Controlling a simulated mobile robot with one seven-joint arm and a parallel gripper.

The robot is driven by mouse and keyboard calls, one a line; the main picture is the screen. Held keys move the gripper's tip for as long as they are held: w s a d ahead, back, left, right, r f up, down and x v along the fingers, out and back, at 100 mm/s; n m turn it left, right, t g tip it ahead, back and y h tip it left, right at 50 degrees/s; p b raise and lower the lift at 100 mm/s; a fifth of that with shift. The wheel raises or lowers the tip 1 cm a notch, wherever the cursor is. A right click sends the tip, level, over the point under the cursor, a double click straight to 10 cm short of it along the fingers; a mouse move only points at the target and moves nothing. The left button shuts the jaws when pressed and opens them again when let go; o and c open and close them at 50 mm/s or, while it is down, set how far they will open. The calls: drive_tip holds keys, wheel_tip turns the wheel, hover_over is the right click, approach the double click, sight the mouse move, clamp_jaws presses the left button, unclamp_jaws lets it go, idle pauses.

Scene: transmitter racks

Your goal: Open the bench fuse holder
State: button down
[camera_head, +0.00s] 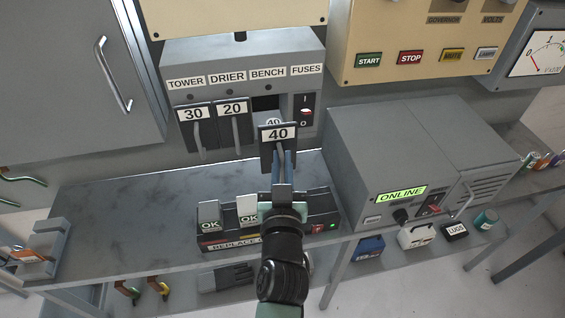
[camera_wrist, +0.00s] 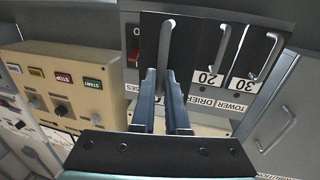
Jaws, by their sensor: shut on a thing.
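The bench fuse holder (camera_head: 264,133), a dark plate marked 40, stands out in front of the fuse box under the BENCH label. A dark opening (camera_head: 265,103) shows behind and above it, with a second, partly hidden 40 label. My gripper (camera_head: 282,160) is shut on the holder's handle, from the front. In the wrist view, which is upside down, the two fingers (camera_wrist: 165,75) close on the pale handle (camera_wrist: 167,38) of the dark holder (camera_wrist: 150,48). The holder's back is hidden.
The drier holder (camera_head: 235,130) marked 20 and tower holder (camera_head: 195,133) marked 30 sit to the left. A red-and-black switch (camera_head: 306,110) is close on the right. A grey ONLINE cabinet (camera_head: 400,150) stands right.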

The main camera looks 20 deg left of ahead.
drive_tip(key=shift+w+a, duration=0.1)
drive_tip(key=shift+w, duration=0.05)
drive_tip(key=c, duration=1.2)
unclamp_jaws()
drive_tip(key=shift+w, duration=0.1)
drive_tip(key=b+v, duration=0.3)
drive_tip(key=v, duration=1)
drive_tip(key=shift+b, duration=0.35)
